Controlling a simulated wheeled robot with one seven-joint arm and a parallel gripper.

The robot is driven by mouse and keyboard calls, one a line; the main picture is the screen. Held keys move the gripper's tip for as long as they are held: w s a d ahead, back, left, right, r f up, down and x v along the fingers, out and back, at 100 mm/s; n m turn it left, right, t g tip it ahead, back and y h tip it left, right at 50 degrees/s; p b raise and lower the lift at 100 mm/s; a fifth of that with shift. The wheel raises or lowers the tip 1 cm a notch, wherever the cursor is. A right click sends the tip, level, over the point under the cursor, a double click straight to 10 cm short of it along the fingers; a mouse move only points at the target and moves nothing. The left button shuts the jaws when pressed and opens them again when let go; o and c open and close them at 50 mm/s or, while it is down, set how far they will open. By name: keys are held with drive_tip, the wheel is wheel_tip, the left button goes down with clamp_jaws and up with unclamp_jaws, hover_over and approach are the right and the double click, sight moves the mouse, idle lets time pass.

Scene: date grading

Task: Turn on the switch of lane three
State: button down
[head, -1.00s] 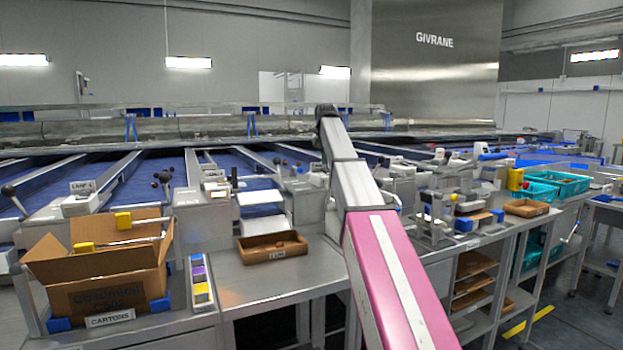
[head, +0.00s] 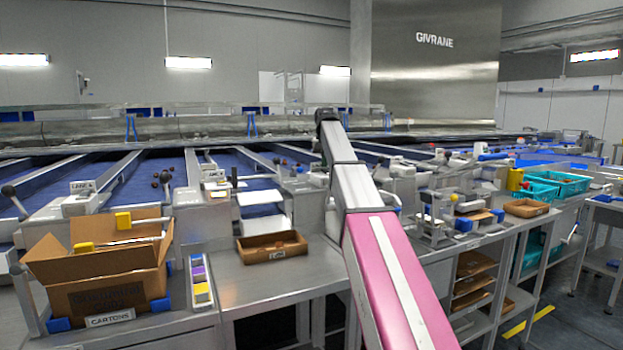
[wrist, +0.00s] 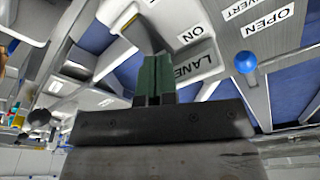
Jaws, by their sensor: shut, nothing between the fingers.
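In the wrist view my gripper (wrist: 156,62) is shut, its two green fingers side by side with nothing between them. Just beyond the fingertips is a pale grey switch box (wrist: 188,18) with labels reading "ON" and "LANE"; the lane number is not readable. A dark, tan-edged switch lever (wrist: 146,28) stands at the box, close to the fingertips; I cannot tell whether they touch. In the head view my pink and white arm reaches over the bench toward the lanes, and my gripper is hidden behind it.
A blue ball knob (wrist: 246,62) on a rod stands right of the fingers, near a label reading "OPEN". A lane 4 box (head: 82,203) stands at left. An open carton (head: 100,290) and a brown tray (head: 272,255) sit on the front bench.

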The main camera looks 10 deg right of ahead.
sight(325, 170)
drive_tip(key=shift+f, duration=0.45)
idle(0.3)
drive_tip(key=shift+r, duration=3.5)
